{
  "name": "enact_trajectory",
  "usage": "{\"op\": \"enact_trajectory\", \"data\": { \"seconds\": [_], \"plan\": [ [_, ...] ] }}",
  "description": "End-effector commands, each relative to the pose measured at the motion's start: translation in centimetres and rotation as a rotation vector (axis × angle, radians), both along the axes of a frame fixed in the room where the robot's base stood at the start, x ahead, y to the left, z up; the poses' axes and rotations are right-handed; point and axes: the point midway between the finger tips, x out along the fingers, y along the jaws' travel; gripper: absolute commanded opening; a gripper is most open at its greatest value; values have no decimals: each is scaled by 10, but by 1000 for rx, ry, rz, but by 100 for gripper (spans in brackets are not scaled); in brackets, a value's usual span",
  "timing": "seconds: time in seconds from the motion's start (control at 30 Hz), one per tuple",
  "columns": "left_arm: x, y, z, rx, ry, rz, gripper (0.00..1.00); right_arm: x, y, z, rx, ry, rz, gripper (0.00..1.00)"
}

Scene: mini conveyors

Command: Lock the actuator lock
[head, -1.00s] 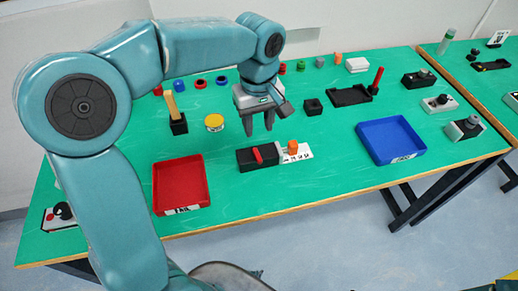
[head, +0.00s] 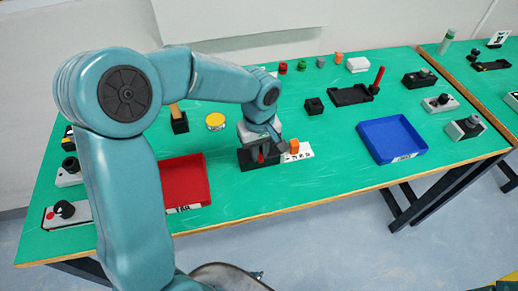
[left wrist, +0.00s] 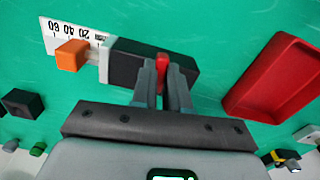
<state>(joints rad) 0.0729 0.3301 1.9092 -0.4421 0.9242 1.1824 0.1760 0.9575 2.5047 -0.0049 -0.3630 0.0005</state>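The actuator lock is a black box (left wrist: 135,62) with a red lever (left wrist: 162,66) on top, on the green table. An orange block (left wrist: 72,54) sits at its end beside a white number scale (left wrist: 62,35). The box also shows in the head view (head: 245,160), with the orange block (head: 294,146) to its right. My left gripper (head: 262,156) is down over the box, its fingers close together on either side of the red lever; in the left wrist view they look shut on it. The fingers hide part of the lever and box. My right gripper is not in view.
A red tray (head: 205,178) stands to the left of the box and a blue tray (head: 419,146) to the right. A yellow-topped can (head: 215,120) and a small black block (head: 314,105) stand behind. The table in front of the box is clear.

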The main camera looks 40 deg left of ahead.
Motion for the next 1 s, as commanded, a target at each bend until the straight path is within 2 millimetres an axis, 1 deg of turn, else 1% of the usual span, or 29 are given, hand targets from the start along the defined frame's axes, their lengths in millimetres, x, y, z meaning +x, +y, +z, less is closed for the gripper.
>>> {"op": "enact_trajectory", "data": {
  "seconds": [0.17,0.4,0.63,0.67,0.7,0.73,1.0],
  "plan": [
    [0,0,0,1,1,-2,0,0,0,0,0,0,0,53],
    [-2,1,0,1,-1,-120,0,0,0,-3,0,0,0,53],
    [-2,2,0,1,-1,-123,0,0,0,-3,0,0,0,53],
    [-2,2,0,1,-1,-123,21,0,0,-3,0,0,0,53],
    [-2,2,0,1,-1,-123,34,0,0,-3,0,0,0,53],
    [-2,2,0,1,-1,-122,40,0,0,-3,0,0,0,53],
    [-2,2,1,0,0,-122,40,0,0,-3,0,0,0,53]
  ]
}}
